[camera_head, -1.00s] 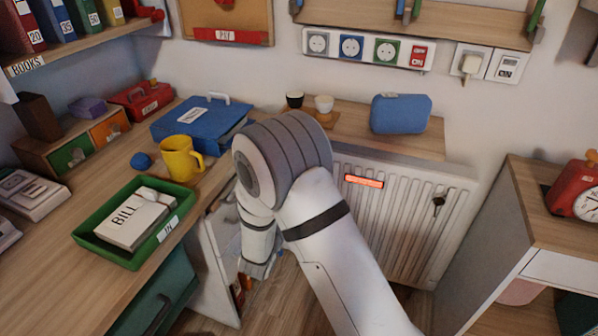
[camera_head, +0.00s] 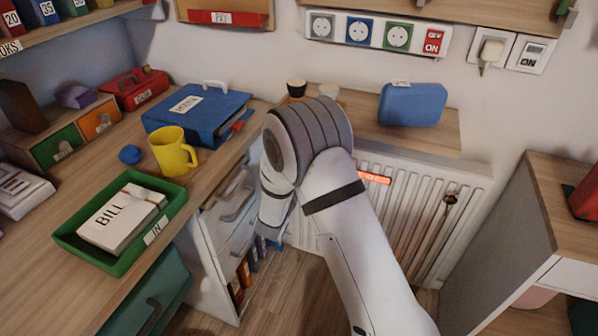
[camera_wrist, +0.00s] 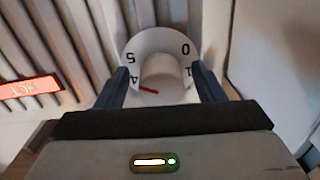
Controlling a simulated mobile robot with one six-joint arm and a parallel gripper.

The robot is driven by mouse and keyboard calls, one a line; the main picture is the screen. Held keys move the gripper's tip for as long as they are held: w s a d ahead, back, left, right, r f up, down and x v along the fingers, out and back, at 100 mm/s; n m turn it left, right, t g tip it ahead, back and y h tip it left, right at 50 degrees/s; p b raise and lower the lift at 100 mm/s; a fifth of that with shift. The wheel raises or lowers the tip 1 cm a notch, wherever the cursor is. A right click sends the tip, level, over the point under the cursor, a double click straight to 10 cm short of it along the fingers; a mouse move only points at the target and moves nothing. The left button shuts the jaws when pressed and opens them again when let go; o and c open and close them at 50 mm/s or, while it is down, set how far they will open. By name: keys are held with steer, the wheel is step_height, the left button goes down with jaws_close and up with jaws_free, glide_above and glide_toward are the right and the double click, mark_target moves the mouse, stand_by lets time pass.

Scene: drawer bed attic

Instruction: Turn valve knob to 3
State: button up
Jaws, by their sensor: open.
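The valve knob (camera_wrist: 158,72) shows in the wrist view as a white round cap on a white dial (camera_wrist: 158,42) with dark numbers. The 5, 0, 4 and 1 are readable, turned over in this view. A red mark (camera_wrist: 148,90) lies at the knob's lower left, near the 4. My gripper (camera_wrist: 160,88) is open, with one dark finger on each side of the knob. I cannot tell whether either finger touches it.
A white ribbed radiator (camera_head: 420,215) with a lit red sign (camera_head: 375,178) stands beside my arm. The desk (camera_head: 50,285) with a green tray (camera_head: 75,240) and a yellow mug (camera_head: 172,150) is at left. A wooden cabinet (camera_head: 500,240) is at right.

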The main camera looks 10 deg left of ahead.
steer(key=shift+c, duration=0.3)
steer(key=c, duration=0.9)
steer(key=shift+n, duration=0.3)
steer(key=n+p, duration=0.3)
steer(key=n, duration=0.1)
steer(key=shift+s+r, duration=0.1)
steer(key=shift+r, duration=0.05)
steer(key=n+p, duration=0.2)
steer(key=n, duration=0.3)
steer(key=shift+d+p, duration=0.1)
steer(key=shift+p, duration=0.3)
steer(key=n+p, duration=0.1)
steer(key=n, duration=0.1)
steer(key=n+p, duration=0.2)
steer(key=n, duration=0.1)
steer(key=shift+g+h, duration=0.3)
steer(key=shift+n+p, duration=1)
steer(key=shift+n, duration=1.1)
